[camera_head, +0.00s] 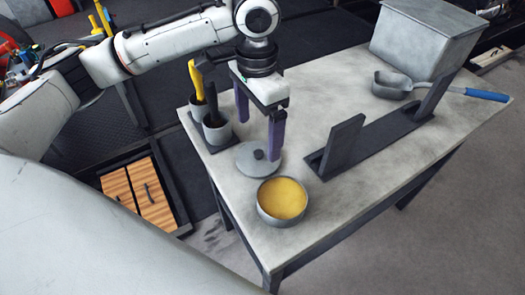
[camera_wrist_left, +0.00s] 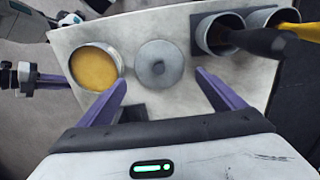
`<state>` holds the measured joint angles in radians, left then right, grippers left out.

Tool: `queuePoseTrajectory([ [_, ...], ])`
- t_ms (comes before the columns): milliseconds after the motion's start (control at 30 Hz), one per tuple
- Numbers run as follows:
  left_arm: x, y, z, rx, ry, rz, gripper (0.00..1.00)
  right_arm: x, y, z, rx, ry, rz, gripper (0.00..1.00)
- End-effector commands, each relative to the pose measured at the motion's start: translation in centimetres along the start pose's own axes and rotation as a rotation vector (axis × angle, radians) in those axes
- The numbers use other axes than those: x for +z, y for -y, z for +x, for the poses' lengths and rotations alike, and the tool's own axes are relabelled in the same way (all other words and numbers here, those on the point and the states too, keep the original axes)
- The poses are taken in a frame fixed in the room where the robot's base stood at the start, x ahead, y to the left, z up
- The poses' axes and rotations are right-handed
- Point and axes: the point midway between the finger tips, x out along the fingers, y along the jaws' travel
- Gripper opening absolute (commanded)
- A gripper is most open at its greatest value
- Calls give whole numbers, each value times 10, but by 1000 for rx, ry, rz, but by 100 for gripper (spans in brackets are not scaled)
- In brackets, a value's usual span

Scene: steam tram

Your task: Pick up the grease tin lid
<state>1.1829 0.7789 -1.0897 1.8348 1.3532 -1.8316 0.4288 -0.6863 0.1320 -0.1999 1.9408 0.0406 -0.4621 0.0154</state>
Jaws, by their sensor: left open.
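The grease tin lid (camera_head: 243,162) is a flat grey disc with a small dark knob, lying on the grey table beside the open grease tin (camera_head: 282,202) of yellow grease. In the left wrist view the lid (camera_wrist_left: 150,74) lies beyond and between the fingertips, right of the tin (camera_wrist_left: 95,68). My left gripper (camera_head: 259,136) is open and empty, pointing down above the lid, its purple fingers apart. What seems to be my right gripper (camera_wrist_left: 45,80) shows small at the left edge of the wrist view; its jaws are unclear.
Two grey cups (camera_head: 216,128) with a yellow-handled and a black-handled tool stand close behind the lid. A dark rack (camera_head: 345,150) with uprights lies to the right. A ladle with a blue handle (camera_head: 487,95) and a grey box (camera_head: 420,40) are further back right.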

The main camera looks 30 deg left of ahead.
Motion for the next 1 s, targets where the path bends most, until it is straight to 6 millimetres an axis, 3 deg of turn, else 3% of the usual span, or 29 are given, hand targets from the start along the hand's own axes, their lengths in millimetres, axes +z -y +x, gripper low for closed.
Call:
queuePoseTrajectory([
  [533,0,-1,64,-1,0,-1,89,3,1,5,-2,-1,-3,21],
  [833,0,-1,70,-1,-1,0,89,3,1,5,-3,1,-4,21],
  [1000,0,-1,70,-1,-2,0,62,3,2,5,-3,0,-4,21],
])
